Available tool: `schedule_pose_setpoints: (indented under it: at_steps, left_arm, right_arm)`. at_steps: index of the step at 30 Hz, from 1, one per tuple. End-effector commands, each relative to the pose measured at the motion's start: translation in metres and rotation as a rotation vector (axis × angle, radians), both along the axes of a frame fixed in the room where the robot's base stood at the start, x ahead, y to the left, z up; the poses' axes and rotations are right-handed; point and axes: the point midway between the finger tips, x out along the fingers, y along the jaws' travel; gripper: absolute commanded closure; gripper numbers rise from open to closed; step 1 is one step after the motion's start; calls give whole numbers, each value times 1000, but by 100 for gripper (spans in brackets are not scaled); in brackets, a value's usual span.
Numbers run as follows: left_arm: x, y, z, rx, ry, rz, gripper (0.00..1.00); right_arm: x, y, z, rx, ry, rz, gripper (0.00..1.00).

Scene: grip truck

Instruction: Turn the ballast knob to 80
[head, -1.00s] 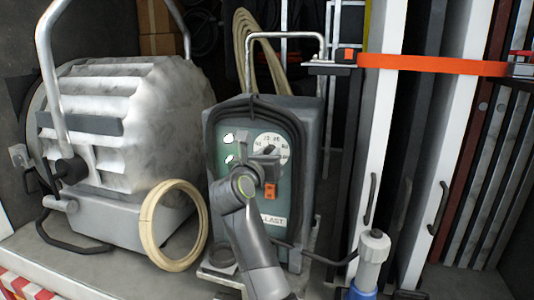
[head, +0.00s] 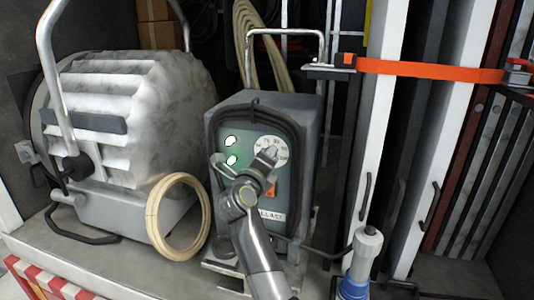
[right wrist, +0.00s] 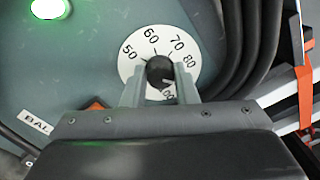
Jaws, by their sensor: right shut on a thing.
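The ballast box (head: 258,100) is grey with a green front panel and a label that reads as BALLAST. Its round white dial (head: 283,145) is partly covered by my right gripper (head: 267,153). In the right wrist view the dial (right wrist: 130,66) shows 50, 60, 70 and 80, with another number partly hidden near the lower edge. The black ballast knob (right wrist: 160,71) sits at the dial's centre, between the two fingers of my right gripper (right wrist: 160,84), which is shut on it. I cannot tell which number the knob points to. My left gripper is not in view.
A large silver lamp (head: 150,110) and a cream cable coil (head: 152,222) stand left of the box. A black cable frames the panel. At right are a blue and white connector (head: 364,255), white uprights and an orange strap (head: 430,68).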

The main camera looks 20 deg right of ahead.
Motion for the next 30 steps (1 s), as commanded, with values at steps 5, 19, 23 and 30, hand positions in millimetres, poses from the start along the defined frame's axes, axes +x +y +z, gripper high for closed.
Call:
schedule_pose_setpoints:
  at_steps: [5,19,23,30]
  left_arm:
    - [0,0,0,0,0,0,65]
    - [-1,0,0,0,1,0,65]
    - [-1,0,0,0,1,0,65]
    - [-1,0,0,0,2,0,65]
  right_arm:
    - [0,0,1,-140,90,-1,96]
    - [0,-1,1,-417,278,-2,96]
    - [0,-1,1,-458,304,-2,96]
    - [0,-1,1,-493,328,-1,96]
